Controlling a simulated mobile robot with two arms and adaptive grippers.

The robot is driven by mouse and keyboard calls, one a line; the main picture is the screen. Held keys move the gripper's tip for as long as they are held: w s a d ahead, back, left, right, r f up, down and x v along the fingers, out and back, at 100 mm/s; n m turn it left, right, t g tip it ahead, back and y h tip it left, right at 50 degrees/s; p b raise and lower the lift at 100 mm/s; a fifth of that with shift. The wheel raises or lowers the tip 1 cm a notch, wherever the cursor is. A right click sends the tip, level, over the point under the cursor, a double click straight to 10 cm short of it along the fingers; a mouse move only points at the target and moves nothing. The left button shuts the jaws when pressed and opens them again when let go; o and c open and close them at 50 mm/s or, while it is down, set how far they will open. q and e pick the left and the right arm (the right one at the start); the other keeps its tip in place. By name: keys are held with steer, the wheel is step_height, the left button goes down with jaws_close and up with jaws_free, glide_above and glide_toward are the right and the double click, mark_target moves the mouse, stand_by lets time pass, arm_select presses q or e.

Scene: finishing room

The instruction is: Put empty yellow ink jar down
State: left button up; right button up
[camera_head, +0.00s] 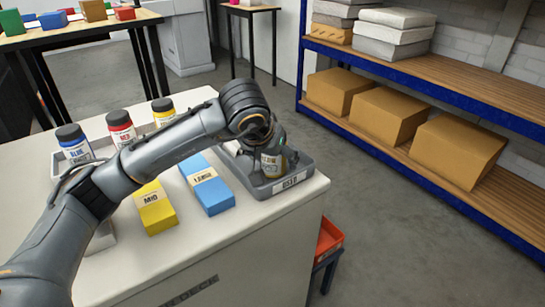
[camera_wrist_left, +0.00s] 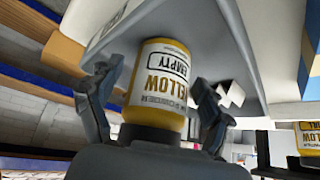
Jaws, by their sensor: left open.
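The empty yellow ink jar (camera_head: 271,165) sits in the grey tray (camera_head: 291,181) at the right end of the worktop. In the left wrist view the jar (camera_wrist_left: 160,84) shows a white label reading YELLOW and EMPTY, upside down in the picture. My left gripper (camera_head: 270,151) is down at the tray. Its fingers are open, one on each side of the jar, with a visible gap at least on the right. The gripper and wrist hide part of the jar in the head view. My right gripper is not in view.
Blue (camera_head: 74,143), red (camera_head: 121,127) and yellow (camera_head: 163,111) labelled jars stand at the worktop's back left. A yellow box (camera_head: 155,208) and a blue box (camera_head: 208,184) lie left of the tray. A shelf (camera_head: 420,85) with cartons stands at right.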

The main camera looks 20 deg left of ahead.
arm_select(q)
steer(key=shift+r, duration=0.2)
steer(key=p+v, duration=0.1)
steer(key=v, duration=1)
steer(key=shift+s+r, duration=0.25)
steer(key=shift+r, duration=0.1)
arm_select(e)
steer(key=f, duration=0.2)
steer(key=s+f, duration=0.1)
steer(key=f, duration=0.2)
